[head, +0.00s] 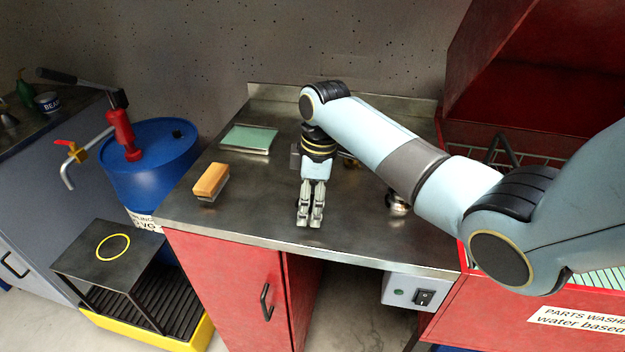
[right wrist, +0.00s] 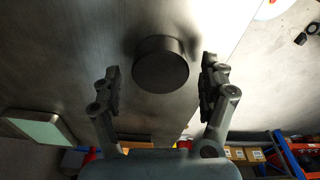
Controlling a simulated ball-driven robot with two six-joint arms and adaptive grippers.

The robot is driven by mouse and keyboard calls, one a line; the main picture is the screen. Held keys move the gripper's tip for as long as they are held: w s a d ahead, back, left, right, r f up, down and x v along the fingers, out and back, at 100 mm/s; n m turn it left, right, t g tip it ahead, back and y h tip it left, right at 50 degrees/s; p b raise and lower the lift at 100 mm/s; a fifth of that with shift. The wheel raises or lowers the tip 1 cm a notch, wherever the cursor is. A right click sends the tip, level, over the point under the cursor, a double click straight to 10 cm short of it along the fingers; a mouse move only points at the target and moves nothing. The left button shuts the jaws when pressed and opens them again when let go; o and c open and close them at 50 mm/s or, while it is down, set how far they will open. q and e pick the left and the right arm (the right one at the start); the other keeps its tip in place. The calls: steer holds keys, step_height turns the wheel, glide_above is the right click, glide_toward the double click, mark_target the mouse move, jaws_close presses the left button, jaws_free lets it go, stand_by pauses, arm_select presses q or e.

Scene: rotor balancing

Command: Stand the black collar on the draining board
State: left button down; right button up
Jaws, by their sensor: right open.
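A dark round piece that looks like the black collar (right wrist: 161,65) sits on the steel bench top in the right wrist view. I see no hole in it. My right gripper (right wrist: 160,85) is open, with one finger on each side of the piece and a visible gap at each side. In the head view my right gripper (head: 309,221) points down over the bench, and I cannot make out the collar there. I cannot tell for sure which surface is the draining board; a pale striped surface (head: 612,279) shows at the right edge by the red parts washer. My left gripper is not in view.
The steel bench (head: 235,218) holds a wood-backed brush (head: 211,181) and a pale green pad (head: 249,139). A shiny metal part (head: 397,205) lies partly behind my right arm. A blue drum (head: 150,165) stands left of the bench. The bench's front left is clear.

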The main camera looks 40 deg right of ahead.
step_height(320, 180, up, 11)
steer(key=d, duration=0.1)
steer(key=shift+s, duration=0.4)
